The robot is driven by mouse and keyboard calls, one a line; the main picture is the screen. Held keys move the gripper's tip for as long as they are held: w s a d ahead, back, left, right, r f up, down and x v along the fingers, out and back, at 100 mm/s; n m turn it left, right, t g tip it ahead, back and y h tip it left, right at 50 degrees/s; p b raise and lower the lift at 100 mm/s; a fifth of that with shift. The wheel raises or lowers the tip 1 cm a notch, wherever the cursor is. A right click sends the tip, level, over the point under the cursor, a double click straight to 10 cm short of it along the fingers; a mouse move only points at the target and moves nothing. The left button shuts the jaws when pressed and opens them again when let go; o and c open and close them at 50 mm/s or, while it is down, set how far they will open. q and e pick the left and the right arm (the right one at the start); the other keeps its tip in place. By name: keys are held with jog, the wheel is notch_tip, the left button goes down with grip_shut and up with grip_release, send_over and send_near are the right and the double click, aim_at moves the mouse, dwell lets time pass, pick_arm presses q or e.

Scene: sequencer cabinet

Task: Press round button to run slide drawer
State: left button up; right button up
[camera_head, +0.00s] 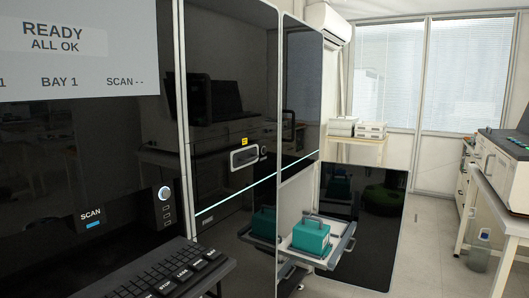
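The round button (165,193) is a pale disc on the dark front panel of the cabinet (130,140), right of a SCAN label with a blue bar (92,224). The display (75,50) above reads READY, ALL OK, BAY 1 and SCAN - -. Neither of my grippers is in view, and nothing touches the button.
A black keyboard shelf (165,272) juts out below the button. An open dark door panel (372,225) stands beyond the drawer. The floor (425,240) between is clear.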

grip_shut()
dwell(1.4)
